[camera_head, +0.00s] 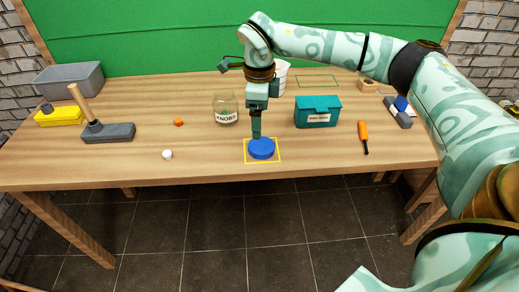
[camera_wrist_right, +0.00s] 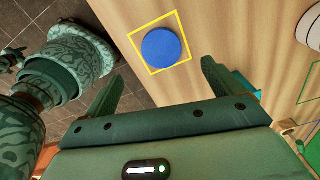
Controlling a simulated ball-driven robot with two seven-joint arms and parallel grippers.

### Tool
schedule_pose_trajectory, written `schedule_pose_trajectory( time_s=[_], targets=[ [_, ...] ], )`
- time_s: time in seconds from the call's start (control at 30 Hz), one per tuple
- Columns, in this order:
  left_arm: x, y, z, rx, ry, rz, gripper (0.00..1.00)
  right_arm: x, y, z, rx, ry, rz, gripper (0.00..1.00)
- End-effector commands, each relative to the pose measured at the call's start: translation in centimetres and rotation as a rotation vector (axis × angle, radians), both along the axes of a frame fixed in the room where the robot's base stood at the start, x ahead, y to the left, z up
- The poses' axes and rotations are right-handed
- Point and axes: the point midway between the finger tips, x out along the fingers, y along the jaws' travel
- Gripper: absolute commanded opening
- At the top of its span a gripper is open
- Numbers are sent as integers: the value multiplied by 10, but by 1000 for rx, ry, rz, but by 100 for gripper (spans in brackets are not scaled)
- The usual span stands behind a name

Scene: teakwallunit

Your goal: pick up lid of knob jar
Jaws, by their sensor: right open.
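The knob jar (camera_head: 226,108) is clear glass with a "KNOBS" label and stands without a lid on the table. A round blue lid (camera_head: 261,148) lies flat inside a yellow square outline near the table's front edge. It also shows in the right wrist view (camera_wrist_right: 161,47), beyond the fingertips. My right gripper (camera_head: 256,136) points down just above and behind the lid in the head view. In the wrist view the right gripper (camera_wrist_right: 162,80) has its two fingers wide apart with nothing between them. My left gripper is not in view.
A teal box (camera_head: 317,112) stands right of the lid, with an orange-handled tool (camera_head: 363,136) beyond. An orange knob (camera_head: 178,122) and a white knob (camera_head: 167,154) lie left. A mallet-like tool (camera_head: 108,132) and grey bin (camera_head: 68,80) stand far left. Table between white knob and lid is clear.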

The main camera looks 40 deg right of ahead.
Motion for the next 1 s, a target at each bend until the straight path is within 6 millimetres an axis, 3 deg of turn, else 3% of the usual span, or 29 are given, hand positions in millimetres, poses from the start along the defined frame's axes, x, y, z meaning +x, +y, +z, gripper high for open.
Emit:
schedule_pose_trajectory(
  time_s=[0.03,0.1,0.37,0.63,0.9,0.93,1.0],
  targets=[
    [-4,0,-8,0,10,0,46,0,0,-19,0,6,1,91],
    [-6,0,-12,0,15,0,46,0,0,-32,1,4,1,91],
    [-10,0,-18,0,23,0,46,1,1,-50,2,-1,2,91],
    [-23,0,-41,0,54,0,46,2,-2,-94,2,4,1,91],
    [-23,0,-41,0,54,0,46,2,-1,-97,2,-3,2,91],
    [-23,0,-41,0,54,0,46,2,-1,-97,2,-3,2,89],
    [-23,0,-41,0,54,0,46,2,-1,-97,2,-3,2,69]
  ],
)
